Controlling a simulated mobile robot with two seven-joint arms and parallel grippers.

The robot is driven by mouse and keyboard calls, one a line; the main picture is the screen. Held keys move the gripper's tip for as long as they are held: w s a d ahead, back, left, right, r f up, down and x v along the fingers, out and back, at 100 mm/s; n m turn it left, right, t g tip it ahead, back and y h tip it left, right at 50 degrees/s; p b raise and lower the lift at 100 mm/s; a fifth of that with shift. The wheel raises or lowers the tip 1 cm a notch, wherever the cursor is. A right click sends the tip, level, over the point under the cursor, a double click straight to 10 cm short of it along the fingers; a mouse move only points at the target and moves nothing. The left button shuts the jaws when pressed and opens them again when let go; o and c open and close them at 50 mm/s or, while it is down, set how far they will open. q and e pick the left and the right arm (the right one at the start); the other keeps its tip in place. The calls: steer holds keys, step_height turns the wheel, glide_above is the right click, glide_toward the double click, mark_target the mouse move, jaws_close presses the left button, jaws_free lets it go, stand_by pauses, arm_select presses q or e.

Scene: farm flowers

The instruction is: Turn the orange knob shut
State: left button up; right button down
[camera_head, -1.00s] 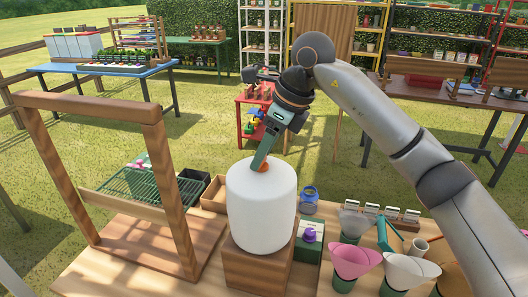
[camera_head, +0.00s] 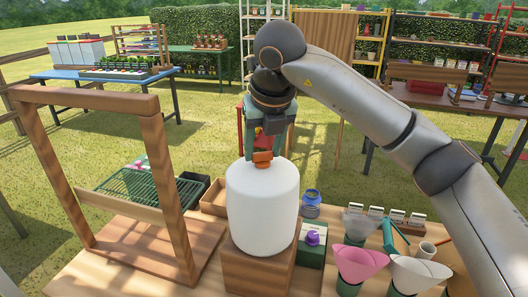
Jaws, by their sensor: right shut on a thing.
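The orange knob (camera_head: 263,158) sits on top of a white cylindrical tank (camera_head: 262,208). The tank stands upright on a wooden block (camera_head: 258,270) on the table. My right gripper (camera_head: 263,152) comes down from above onto the knob and is shut on it, with the knob's orange front showing between and below the fingers. The far side of the knob and part of the fingers are hidden. My left gripper is not in view.
A wooden frame (camera_head: 154,130) with a green rack (camera_head: 140,188) stands left of the tank. A green box with a purple knob (camera_head: 312,238), a blue jar (camera_head: 311,197) and pink and white cones (camera_head: 358,262) stand close on the right.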

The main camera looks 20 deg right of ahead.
steer(key=m, duration=0.2)
steer(key=m+h, duration=0.1)
steer(key=m, duration=0.1)
steer(key=shift+a+h+b, duration=0.15)
steer(key=shift+h+b, duration=0.15)
steer(key=shift+b, duration=0.05)
steer(key=shift+m+g+h, duration=0.4)
steer(key=shift+m, duration=0.8)
steer(key=shift+c, duration=1.2)
jaws_free()
steer(key=p+v, duration=0.1)
steer(key=v, duration=1.1)
steer(key=shift+r, duration=0.3)
